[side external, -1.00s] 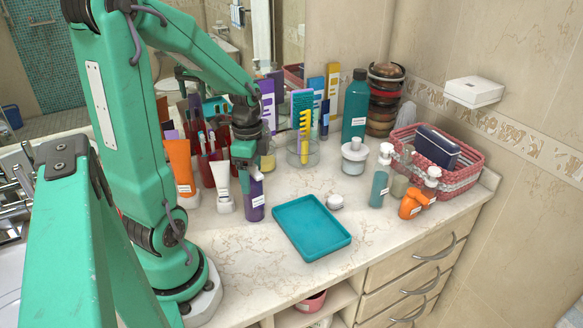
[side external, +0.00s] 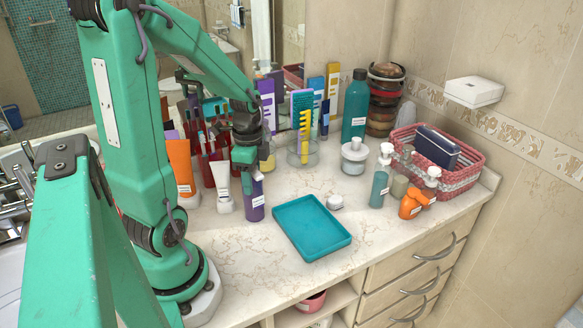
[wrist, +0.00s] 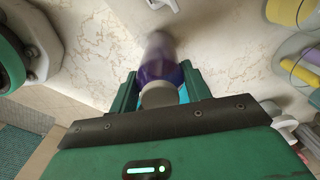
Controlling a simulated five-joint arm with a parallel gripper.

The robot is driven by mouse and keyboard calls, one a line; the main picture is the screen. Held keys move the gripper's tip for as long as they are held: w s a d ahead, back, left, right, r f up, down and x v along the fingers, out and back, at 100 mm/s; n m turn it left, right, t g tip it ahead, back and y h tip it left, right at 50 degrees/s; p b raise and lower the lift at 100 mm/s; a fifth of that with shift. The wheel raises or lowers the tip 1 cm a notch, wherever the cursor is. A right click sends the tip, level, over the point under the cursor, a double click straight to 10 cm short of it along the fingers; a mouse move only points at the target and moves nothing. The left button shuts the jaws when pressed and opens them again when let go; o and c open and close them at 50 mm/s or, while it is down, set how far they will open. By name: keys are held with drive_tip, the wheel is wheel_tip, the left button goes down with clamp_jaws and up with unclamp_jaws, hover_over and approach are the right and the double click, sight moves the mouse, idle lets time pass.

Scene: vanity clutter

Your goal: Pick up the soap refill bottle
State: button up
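A purple bottle (side external: 255,199) with a white label stands upright on the counter, left of the teal tray. My gripper (side external: 249,170) is over its top, fingers pointing down. In the wrist view the bottle (wrist: 160,60) and its pale grey cap lie between my two fingers (wrist: 158,92). The fingers look open around it, with little clearance; contact is not clear. A tall teal bottle (side external: 355,105) with a dark cap stands at the back, apart from my gripper. The labels are too small to read, so I cannot tell which is the soap refill bottle.
A white tube (side external: 222,187) and an orange tube (side external: 182,168) stand close left of the purple bottle. A teal tray (side external: 311,228) lies to its right. Behind are a comb holder (side external: 302,152) and pump bottles (side external: 381,177). A pink basket (side external: 460,176) is far right. The front counter is clear.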

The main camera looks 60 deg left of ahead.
clamp_jaws()
drive_tip(key=shift+r, duration=0.1)
drive_tip(key=shift+r, duration=2.05)
drive_tip(key=d+r, duration=0.6)
drive_tip(key=d, duration=0.5)
drive_tip(key=shift+w+d+r, duration=0.25)
drive_tip(key=shift+d+r, duration=0.05)
drive_tip(key=shift+r, duration=0.05)
